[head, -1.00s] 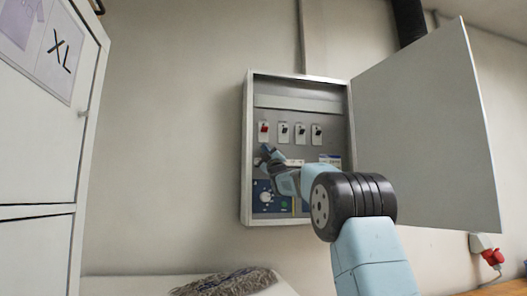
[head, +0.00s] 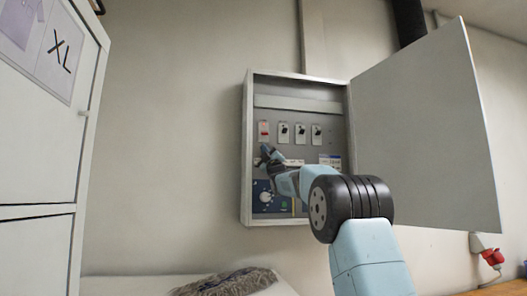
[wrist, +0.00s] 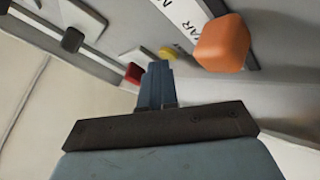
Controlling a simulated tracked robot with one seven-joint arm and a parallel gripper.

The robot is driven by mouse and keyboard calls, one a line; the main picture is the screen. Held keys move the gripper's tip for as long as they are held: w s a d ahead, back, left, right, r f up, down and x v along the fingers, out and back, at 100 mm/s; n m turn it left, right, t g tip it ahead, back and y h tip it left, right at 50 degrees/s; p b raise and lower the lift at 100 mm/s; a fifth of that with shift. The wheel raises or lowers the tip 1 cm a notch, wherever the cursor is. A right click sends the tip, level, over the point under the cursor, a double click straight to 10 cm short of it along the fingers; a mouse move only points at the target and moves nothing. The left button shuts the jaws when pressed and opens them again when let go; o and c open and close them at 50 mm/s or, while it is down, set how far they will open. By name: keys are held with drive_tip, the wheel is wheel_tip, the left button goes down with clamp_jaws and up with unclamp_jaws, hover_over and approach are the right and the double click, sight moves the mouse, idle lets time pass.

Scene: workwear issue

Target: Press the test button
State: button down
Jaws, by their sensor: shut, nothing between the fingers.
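My gripper (head: 267,152) is shut and empty, its fingertips at the panel inside the open wall cabinet (head: 246,150), just below the leftmost switch. In the wrist view the closed fingers (wrist: 156,84) point at the panel. A small round yellow button (wrist: 170,53) shows just beyond the fingertips, and a red switch part (wrist: 133,73) shows beside them on the left. I cannot read which control is labelled test. Whether the fingertips touch anything is unclear. In the head view the leftmost switch (head: 264,131) shows a pale face with some red; the gripper hides the area below it.
Several switches with black levers (head: 300,134) sit to the right. A dial (head: 266,197) is lower down. An orange block-like part (wrist: 222,43) stands out near my gripper. The cabinet door (head: 425,130) is swung open right; a white locker (head: 45,150) stands left.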

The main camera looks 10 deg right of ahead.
drive_tip(key=shift+s, duration=0.7)
drive_tip(key=shift+s, duration=0.1)
drive_tip(key=s, duration=0.5)
idle(0.4)
idle(0.7)
drive_tip(key=s+f+m+g+h, duration=0.2)
drive_tip(key=s+f+m+g, duration=0.3)
drive_tip(key=s+f, duration=1.1)
drive_tip(key=s+a+f+m+g+h, duration=0.1)
drive_tip(key=s+f+m+g, duration=0.3)
drive_tip(key=s+f+g, duration=0.5)
drive_tip(key=s+a+f+m+g+h, duration=0.1)
drive_tip(key=s+f+m+g, duration=0.4)
drive_tip(key=s+f, duration=1.7)
drive_tip(key=s+g+h, duration=0.1)
drive_tip(key=s, duration=0.3)
drive_tip(key=shift+s+f+m+g+h, duration=0.3)
drive_tip(key=shift+f+g, duration=0.1)
